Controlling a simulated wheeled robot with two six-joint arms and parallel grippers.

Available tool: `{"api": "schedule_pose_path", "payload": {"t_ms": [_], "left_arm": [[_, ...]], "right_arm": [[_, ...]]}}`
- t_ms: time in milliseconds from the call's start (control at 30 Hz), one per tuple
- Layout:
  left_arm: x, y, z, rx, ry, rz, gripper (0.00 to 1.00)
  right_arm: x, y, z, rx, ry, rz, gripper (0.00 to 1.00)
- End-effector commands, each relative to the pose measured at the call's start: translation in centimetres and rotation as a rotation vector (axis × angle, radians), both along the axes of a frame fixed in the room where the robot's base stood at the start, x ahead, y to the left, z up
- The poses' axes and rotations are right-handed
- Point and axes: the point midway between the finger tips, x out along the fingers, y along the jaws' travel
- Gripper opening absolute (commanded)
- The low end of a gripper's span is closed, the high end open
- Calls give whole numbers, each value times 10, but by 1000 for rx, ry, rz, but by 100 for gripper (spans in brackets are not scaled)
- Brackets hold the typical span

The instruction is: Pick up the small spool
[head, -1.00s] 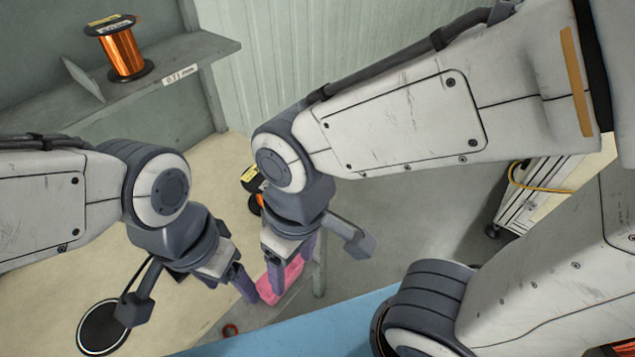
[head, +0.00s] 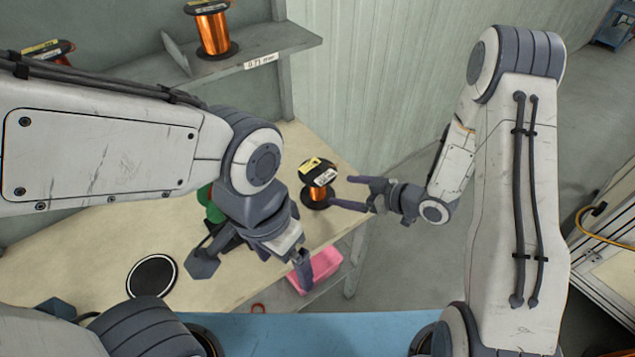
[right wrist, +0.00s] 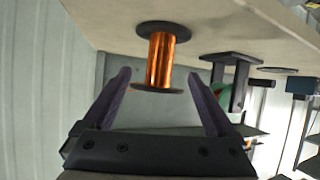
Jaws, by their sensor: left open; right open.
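The small spool (head: 317,187), wound with copper wire between black flanges and with a yellow and white label on top, stands upright near the right edge of the bench. My right gripper (head: 344,191) is open at the spool's right side, its fingers pointing at it. In the right wrist view the spool (right wrist: 160,60) shows between the two spread fingers of the gripper (right wrist: 159,73), with no visible grip on it. My left gripper (head: 302,276) is open and empty in front of the spool, above the bench's front edge.
A larger copper spool (head: 213,32) stands on the shelf (head: 275,50) above; another is partly hidden at far left. A green object (head: 208,203) is partly behind my left arm. A black disc (head: 152,277) lies on the bench (head: 100,245). A pink bin (head: 322,268) sits below the bench edge.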

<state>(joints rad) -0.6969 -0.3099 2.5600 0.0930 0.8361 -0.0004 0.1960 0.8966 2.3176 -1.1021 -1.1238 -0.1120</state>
Motion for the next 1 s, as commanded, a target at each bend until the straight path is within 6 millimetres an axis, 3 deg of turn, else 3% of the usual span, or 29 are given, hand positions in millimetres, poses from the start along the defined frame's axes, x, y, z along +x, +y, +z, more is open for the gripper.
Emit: {"api": "schedule_pose_path", "payload": {"t_ms": [167, 400, 1000], "left_arm": [[0, 0, 2, 0, 0, 0, 92], [0, 0, 8, 0, 0, 0, 92], [0, 0, 25, 0, 0, 0, 92]], "right_arm": [[-2, 4, -2, 89, -19, 11, 92], [17, 31, -14, 92, -21, 14, 92], [53, 75, -39, 91, -21, 10, 92]]}}
